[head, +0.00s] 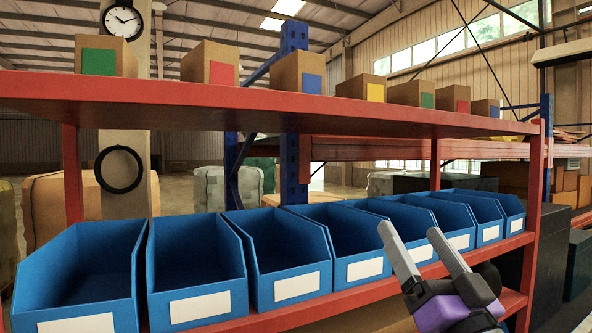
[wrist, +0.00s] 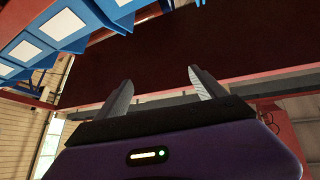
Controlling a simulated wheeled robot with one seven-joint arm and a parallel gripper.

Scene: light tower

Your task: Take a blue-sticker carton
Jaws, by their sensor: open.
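A carton with a blue sticker (head: 299,84) stands on the red upper shelf in the head view, third from the left. A second carton with a blue sticker (head: 486,108) stands at the far right end of the row. My gripper (head: 418,240) is open and empty, in front of the blue bins and below the upper shelf, right of the middle. In the wrist view my gripper (wrist: 161,82) also shows open, with nothing between its fingers. No carton shows in the wrist view.
Cartons with green (head: 99,62), red (head: 221,72) and yellow (head: 375,92) stickers share the upper shelf (head: 260,108). Several open blue bins (head: 290,287) with blank white labels line the lower shelf and look empty. A red upright (head: 535,220) stands right of my gripper.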

